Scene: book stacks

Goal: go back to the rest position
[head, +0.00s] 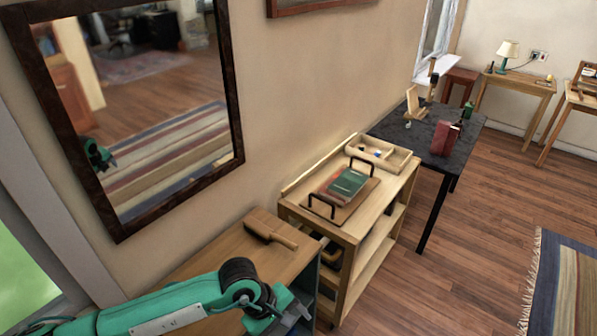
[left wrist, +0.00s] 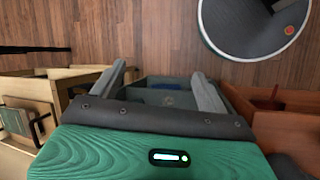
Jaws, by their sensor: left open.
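My left arm comes in from the lower left of the head view. Its gripper (head: 292,314) is at the bottom, beside the front of a low wooden cabinet (head: 205,262). In the left wrist view the two grey fingers stand wide apart, and the left gripper (left wrist: 162,84) is open with nothing between the fingers. Behind them is an open grey compartment with a blue item inside. My right gripper is in neither view.
A wooden brush (head: 270,230) lies on the cabinet. Beside it, a shelf cart (head: 347,232) bears a black-handled tray (head: 322,212) with books (head: 343,185) and a divided box (head: 395,160). A dark table (head: 412,130) stands beyond. The wooden floor at right is open, with a striped rug (head: 570,290).

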